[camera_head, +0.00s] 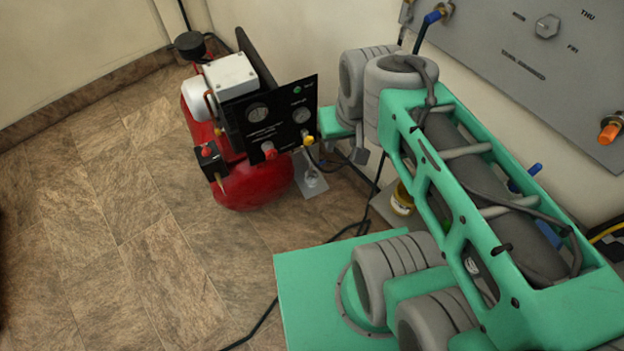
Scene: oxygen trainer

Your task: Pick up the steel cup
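A small, shiny, light-grey object (312,177) sits on a grey plate low beside the red compressor, near the wall. It may be the steel cup, but it is too small to tell for sure. No other thing in the head view looks clearly like a steel cup. My gripper is not in view, so its opening and its place relative to the cup cannot be seen.
A red compressor (252,186) with a black gauge panel (277,115) stands by the wall. A yellow-and-white container (402,199) is to the right. A grey control board (530,60) is on the wall. A black cable (262,322) crosses the floor. The tiled floor (110,240) at left is clear.

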